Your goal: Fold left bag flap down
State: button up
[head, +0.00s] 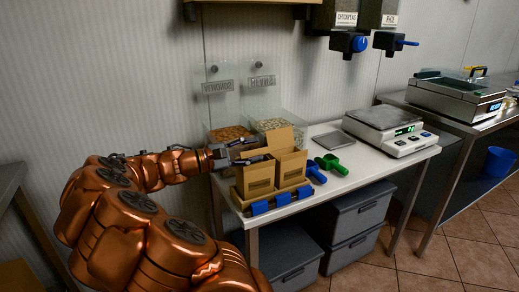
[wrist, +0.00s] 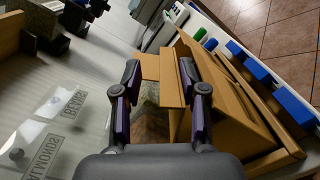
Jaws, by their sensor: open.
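Two brown paper bags stand side by side in a wooden holder with blue blocks along its front (head: 272,203). The left bag (head: 257,180) is upright, and its top is partly hidden by my gripper. The right bag (head: 291,167) has a flap (head: 280,138) standing up at its back. My gripper (head: 262,150) is open at the top of the left bag. In the wrist view my fingers (wrist: 162,72) are apart, with a brown cardboard-like flap (wrist: 170,82) showing between and beyond them. I cannot tell whether either finger touches it.
Clear bins of bulk food (head: 230,133) stand behind the bags. Blue (head: 316,173) and green (head: 332,164) scoops lie to the right, with a scale (head: 390,128) beyond. Dispensers (head: 348,41) hang above. Grey boxes (head: 357,215) are under the white table (head: 390,160).

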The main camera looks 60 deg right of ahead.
jog(key=v, duration=0.9)
jog(key=shift+a, duration=0.15)
jog(key=s+a+f+m+t+y, duration=0.25)
jog(key=s+a+f+y, duration=0.2)
jog(key=s+a, duration=0.4)
jog(key=s+a+f+n+t+y, duration=0.1)
jog(key=s+a+f+t+y, duration=0.2)
jog(key=a, duration=0.6)
jog(key=s+a+f+n+t+y, duration=0.1)
jog(key=s+a+f+y, duration=0.25)
jog(key=a, duration=0.55)
jog(key=s+a+f+t+y, duration=0.25)
jog(key=a+f, duration=0.25)
jog(key=a, duration=0.4)
notch_tip(320, 180, up, 23)
jog(key=s+p, duration=0.1)
jog(key=p, duration=2)
jog(key=shift+f+y, duration=0.15)
jog(key=shift+y, duration=0.3)
jog(key=shift+s, duration=0.1)
